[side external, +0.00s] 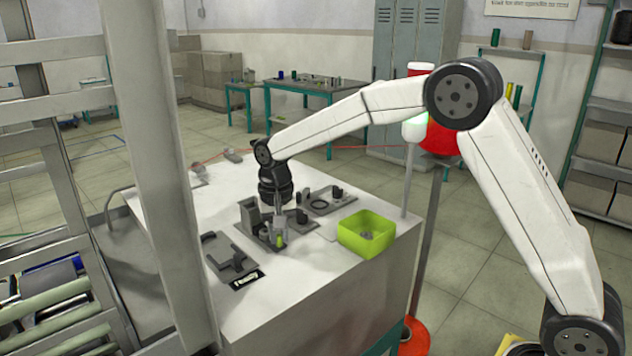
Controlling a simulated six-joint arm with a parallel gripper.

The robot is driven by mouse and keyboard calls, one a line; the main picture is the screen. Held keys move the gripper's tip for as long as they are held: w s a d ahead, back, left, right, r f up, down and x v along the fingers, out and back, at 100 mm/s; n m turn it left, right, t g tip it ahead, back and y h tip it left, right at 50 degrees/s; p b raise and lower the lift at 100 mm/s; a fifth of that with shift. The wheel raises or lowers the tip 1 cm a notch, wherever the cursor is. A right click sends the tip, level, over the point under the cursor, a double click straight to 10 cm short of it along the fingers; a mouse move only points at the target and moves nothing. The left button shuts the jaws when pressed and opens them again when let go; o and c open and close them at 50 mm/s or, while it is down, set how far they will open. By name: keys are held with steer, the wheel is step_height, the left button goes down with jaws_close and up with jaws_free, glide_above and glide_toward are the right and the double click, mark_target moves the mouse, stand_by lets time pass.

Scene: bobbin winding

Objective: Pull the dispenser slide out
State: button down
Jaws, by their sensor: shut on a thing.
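The dispenser (250,215) is a dark grey upright block on a base plate near the middle of the white worktop. My gripper (279,232) points down just to its right, low over the base plate. It is shut on a part of the dispenser there, which looks like the slide, though the jaws hide most of it. How far the slide is out cannot be told at this size.
A lime green bin (367,232) with small parts inside stands to the right on the worktop (300,300). A grey fixture plate (323,201) lies behind, and a dark bracket fixture (231,258) lies front left. A metal post (165,160) stands close on the left.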

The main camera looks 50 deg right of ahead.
steer(key=shift+s, duration=0.25)
stand_by(0.5)
steer(key=c, duration=0.7)
jaws_free()
steer(key=shift+r, duration=3.5)
steer(key=s+d+f, duration=0.1)
steer(key=s+f, duration=0.2)
steer(key=s, duration=0.2)
steer(key=s+d+f+t, duration=0.1)
steer(key=s+f, duration=0.1)
steer(key=s, duration=0.3)
steer(key=s+d+f+t, duration=0.1)
steer(key=s+f, duration=0.2)
steer(key=s, duration=0.2)
steer(key=shift+s+d+f+n, duration=0.15)
steer(key=shift+f+n, duration=0.15)
steer(key=shift+n, duration=0.1)
steer(key=s+f+n, duration=0.1)
steer(key=s, duration=0.1)
steer(key=s+d+f+n, duration=0.1)
steer(key=s+n, duration=0.1)
steer(key=s+f+n, duration=0.1)
steer(key=s+n, duration=0.1)
steer(key=s, duration=0.1)
steer(key=shift+d+f+t, duration=0.25)
steer(key=shift+f+t, duration=0.05)
steer(key=shift+f, duration=0.1)
